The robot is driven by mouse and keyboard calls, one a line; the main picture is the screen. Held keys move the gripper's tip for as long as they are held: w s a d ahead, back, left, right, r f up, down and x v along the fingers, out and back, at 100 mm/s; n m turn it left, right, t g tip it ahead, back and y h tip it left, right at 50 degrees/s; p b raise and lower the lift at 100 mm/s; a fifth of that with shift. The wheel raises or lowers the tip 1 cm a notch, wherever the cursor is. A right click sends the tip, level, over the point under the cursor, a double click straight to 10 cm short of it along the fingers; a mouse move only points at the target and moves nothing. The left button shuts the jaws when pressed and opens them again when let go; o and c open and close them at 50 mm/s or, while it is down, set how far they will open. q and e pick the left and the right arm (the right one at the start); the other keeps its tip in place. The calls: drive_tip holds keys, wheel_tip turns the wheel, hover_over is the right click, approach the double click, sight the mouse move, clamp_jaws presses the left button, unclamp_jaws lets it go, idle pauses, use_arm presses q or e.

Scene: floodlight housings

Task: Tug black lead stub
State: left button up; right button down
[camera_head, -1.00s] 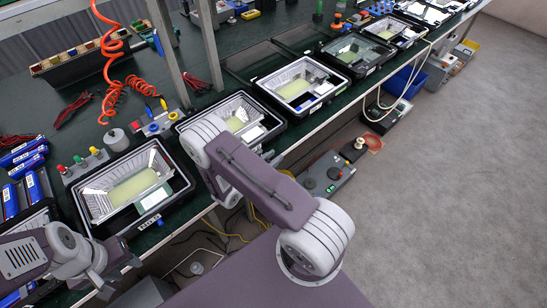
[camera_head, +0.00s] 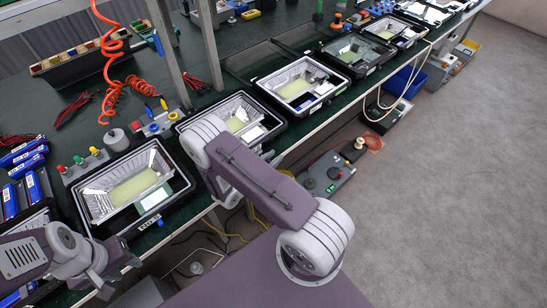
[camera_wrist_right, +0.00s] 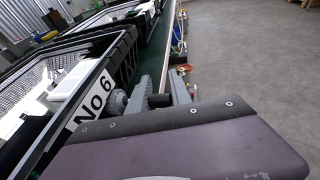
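In the right wrist view a short black lead stub (camera_wrist_right: 159,100) shows beside the housing labelled No 6 (camera_wrist_right: 92,92), close to a round grey fitting (camera_wrist_right: 116,101) on its side. The two grey fingers of my right gripper (camera_wrist_right: 160,88) stand on either side of the stub. I cannot tell whether they touch it. In the head view my right arm hides its own gripper and the stub. My left gripper (camera_head: 118,275) is at the lower left, in front of the nearest housing (camera_head: 95,208), with its fingers apart and empty.
Several floodlight housings, such as this one (camera_head: 300,84), stand in a row along the green bench (camera_head: 225,40). Posts (camera_head: 172,45) and an orange coiled hose (camera_head: 108,60) rise behind. A low unit (camera_head: 328,175) sits under the bench. The grey floor (camera_head: 440,190) at right is clear.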

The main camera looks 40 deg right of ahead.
drive_tip(key=c, duration=1.1)
unclamp_jaws()
drive_tip(key=shift+s, duration=0.1)
drive_tip(key=shift+a, duration=0.1)
drive_tip(key=v, duration=0.9)
drive_tip(key=shift+b, duration=0.35)
